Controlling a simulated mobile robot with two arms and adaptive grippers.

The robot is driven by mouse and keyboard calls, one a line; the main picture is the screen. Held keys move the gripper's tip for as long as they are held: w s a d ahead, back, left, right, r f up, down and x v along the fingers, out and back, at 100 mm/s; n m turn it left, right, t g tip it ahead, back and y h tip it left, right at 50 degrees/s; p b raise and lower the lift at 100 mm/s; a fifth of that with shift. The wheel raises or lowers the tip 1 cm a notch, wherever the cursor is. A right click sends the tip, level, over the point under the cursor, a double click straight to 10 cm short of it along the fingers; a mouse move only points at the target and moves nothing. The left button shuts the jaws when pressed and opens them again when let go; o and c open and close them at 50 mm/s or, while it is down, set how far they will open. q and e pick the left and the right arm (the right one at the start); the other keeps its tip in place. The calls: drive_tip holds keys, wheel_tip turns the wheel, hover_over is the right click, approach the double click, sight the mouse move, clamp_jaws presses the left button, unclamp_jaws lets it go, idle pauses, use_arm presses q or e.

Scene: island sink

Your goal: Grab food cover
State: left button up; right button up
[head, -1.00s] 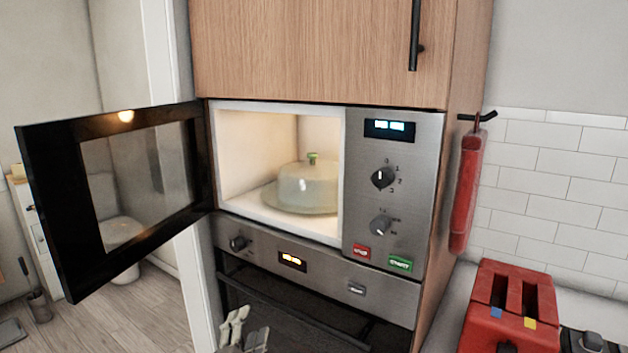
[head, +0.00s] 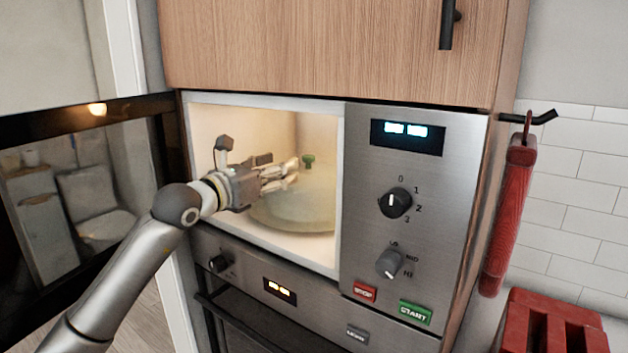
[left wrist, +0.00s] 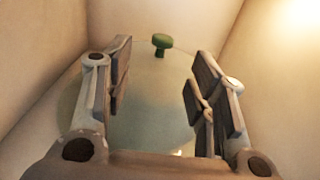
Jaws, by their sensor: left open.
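The food cover (head: 318,190) is a clear dome with a green knob (head: 308,161) on top. It sits on a round plate (head: 290,224) inside the lit, open microwave. My left gripper (head: 293,172) reaches into the microwave opening, just left of the knob in the head view, and hides part of the dome. In the left wrist view the gripper (left wrist: 160,85) is open and empty. The green knob (left wrist: 162,43) shows beyond the fingertips, roughly midway between them, apart from them. The dome (left wrist: 150,105) shows between and below the fingers. My right gripper is not in view.
The microwave door (head: 70,200) stands open on the left, beside my left arm. The control panel (head: 408,220) is right of the opening. A wooden cabinet (head: 320,50) is above. A red toaster (head: 550,325) stands at lower right.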

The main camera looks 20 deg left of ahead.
sight(304, 158)
use_arm(q)
drive_tip(key=shift+w+d+r+p, duration=0.25)
drive_tip(key=shift+w+p, duration=0.1)
drive_tip(key=shift+w, duration=0.15)
drive_tip(key=shift+w+d+r+p, duration=0.2)
drive_tip(key=shift+w+p, duration=0.1)
drive_tip(key=shift+w, duration=0.15)
drive_tip(key=shift+w+d+p, duration=0.4)
drive_tip(key=shift+w+d, duration=0.1)
drive_tip(key=shift+w, duration=0.6)
drive_tip(key=p+x, duration=0.3)
drive_tip(key=shift+w+d+f, duration=0.15)
drive_tip(key=shift+w, duration=0.15)
drive_tip(key=shift+w+d+f+p, duration=0.15)
drive_tip(key=shift+w+d+p, duration=0.15)
drive_tip(key=shift+w, duration=0.25)
drive_tip(key=shift+w+a+f, duration=0.1)
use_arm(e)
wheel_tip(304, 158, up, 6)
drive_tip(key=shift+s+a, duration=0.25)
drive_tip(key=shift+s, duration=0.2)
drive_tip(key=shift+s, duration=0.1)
use_arm(q)
drive_tip(key=c, duration=0.5)
clamp_jaws()
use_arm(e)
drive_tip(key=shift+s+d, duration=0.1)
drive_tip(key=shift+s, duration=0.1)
